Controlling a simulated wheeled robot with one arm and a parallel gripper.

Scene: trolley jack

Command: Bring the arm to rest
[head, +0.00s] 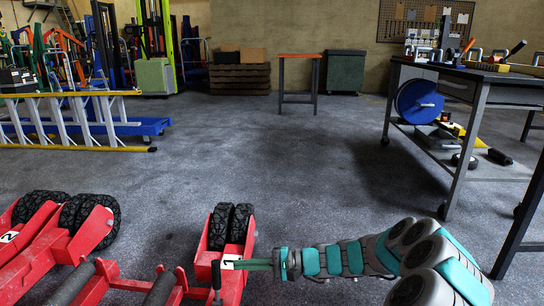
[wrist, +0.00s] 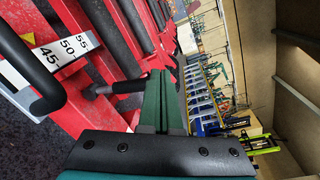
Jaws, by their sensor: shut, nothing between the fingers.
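My arm (head: 350,257), teal and grey, reaches from the lower right toward the left in the head view. My gripper (head: 246,264) is at its end, in front of the red trolley jack (head: 230,285) marked 1. Its two green fingers are together with nothing between them; they also show in the wrist view (wrist: 162,78). In the wrist view the red frame (wrist: 90,50) lies behind and left of the fingers, with a black handle (wrist: 38,75) and a scale plate (wrist: 62,50) numbered 45 to 55. I cannot tell whether the fingers touch the jack.
A second red jack (head: 40,240) marked 2 stands at the left. A workbench (head: 450,75) with tools is at the right. A yellow ladder (head: 75,120) lies at the left. The middle floor is clear up to a small orange-topped table (head: 299,56).

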